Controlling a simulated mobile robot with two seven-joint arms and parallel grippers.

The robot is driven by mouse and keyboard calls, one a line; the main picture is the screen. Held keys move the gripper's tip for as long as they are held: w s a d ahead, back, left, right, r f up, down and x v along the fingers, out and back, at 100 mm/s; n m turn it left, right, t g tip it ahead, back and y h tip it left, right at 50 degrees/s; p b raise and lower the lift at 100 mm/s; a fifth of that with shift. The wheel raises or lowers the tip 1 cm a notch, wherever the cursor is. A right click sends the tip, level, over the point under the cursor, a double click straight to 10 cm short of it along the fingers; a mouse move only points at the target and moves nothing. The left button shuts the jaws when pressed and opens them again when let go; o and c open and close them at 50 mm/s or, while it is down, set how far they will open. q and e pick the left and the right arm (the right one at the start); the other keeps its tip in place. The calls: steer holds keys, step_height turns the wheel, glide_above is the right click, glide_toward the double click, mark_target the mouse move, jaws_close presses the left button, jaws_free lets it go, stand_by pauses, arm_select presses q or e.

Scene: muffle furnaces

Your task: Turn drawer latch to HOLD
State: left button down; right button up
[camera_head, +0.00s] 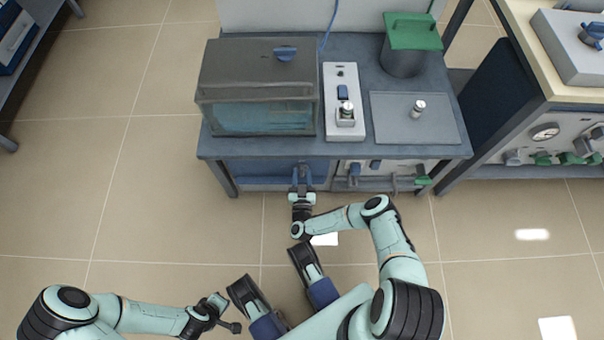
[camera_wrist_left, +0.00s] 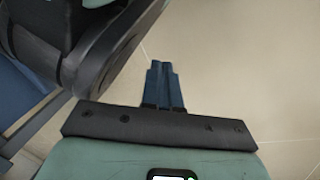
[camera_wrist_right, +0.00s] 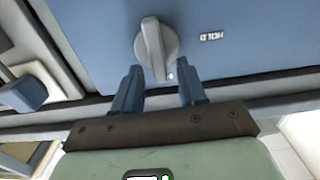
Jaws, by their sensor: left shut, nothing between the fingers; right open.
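The drawer latch (camera_wrist_right: 155,45) is a pale grey rounded knob on a blue drawer front (camera_wrist_right: 85,30) in the right wrist view. Its narrow grip ridge runs nearly along the picture's vertical, leaning slightly. A small white HOLD label (camera_wrist_right: 212,37), seen inverted, lies to the right of the knob. My right gripper (camera_wrist_right: 160,75) is open, its fingertips either side of the knob's lower end; contact cannot be told. In the head view my right gripper (camera_head: 302,178) is at the bench front and hides the latch. My left gripper (camera_head: 236,327) is shut and empty, low over the floor.
On the bench stand a glass-fronted box (camera_head: 255,85), a switch panel (camera_head: 343,115), a grey plate (camera_head: 395,120) and a green-lidded pot (camera_head: 405,55). Valves and pipes (camera_head: 385,175) sit right of the drawer. The floor at left is clear.

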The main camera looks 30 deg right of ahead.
jaws_close()
